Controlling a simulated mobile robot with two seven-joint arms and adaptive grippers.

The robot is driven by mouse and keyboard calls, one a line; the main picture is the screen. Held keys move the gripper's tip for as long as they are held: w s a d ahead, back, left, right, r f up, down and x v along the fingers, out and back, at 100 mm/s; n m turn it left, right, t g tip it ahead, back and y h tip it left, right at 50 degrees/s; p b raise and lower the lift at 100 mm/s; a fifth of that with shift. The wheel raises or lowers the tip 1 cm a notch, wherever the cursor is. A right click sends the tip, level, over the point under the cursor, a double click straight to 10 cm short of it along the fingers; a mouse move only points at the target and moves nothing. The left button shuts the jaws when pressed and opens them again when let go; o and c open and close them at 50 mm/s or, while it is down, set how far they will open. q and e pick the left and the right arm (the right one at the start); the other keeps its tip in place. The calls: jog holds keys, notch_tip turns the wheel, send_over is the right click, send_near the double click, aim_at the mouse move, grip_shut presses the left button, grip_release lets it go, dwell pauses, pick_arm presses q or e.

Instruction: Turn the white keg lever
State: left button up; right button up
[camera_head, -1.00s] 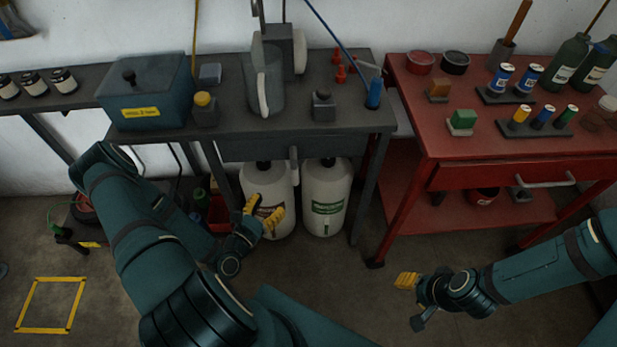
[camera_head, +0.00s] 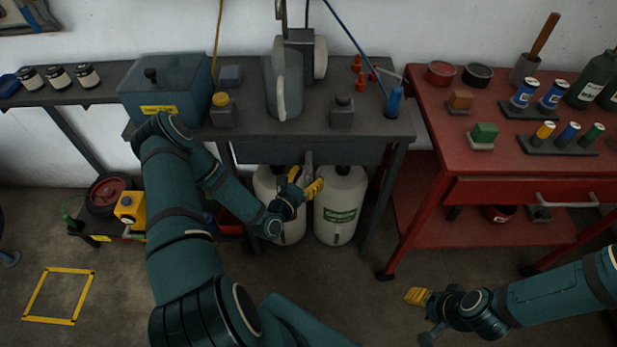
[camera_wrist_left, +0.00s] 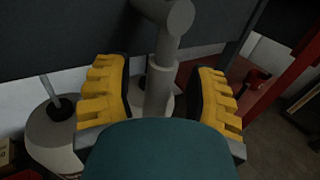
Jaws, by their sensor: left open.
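Two white kegs stand under the grey bench: the left keg (camera_head: 268,186), partly behind my left arm, and the right keg (camera_head: 342,208) with a green label. A light grey lever-like part (camera_head: 308,159) hangs at the bench front between them. My left gripper (camera_head: 304,182) is open just in front of it. In the left wrist view, the grey upright part (camera_wrist_left: 160,82) stands between the yellow fingers of my left gripper (camera_wrist_left: 164,105), with gaps on both sides. I cannot tell its depth between them. My right gripper (camera_head: 421,316) is open and empty over the floor.
The grey bench (camera_head: 240,140) overhangs the kegs. A red cart (camera_head: 480,165) stands to the right. A yellow device (camera_head: 131,208) sits on a low stand at left. The floor in front of the kegs is clear.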

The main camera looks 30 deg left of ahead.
pick_arm(q)
jog(key=shift+w, duration=0.1)
grip_shut()
jog(key=shift+a, duration=0.1)
jog(key=shift+s+a+r+m+g+y+p, duration=0.35)
jog(key=shift+a+m+g+p, duration=0.2)
jog(key=shift+m+g+p, duration=0.45)
jog(key=shift+s+a+r+m+g+y+p, duration=0.3)
jog(key=shift+s+a+m+g+y+p, duration=0.35)
jog(key=shift+m+p, duration=0.5)
jog(key=shift+s+a+r+m+g+y+p, duration=0.1)
jog(key=shift+a+r+m+g+y+p, duration=0.25)
jog(key=shift+m+g+p, duration=0.75)
jog(key=shift+a+m, duration=0.1)
jog(key=shift+m, duration=0.15)
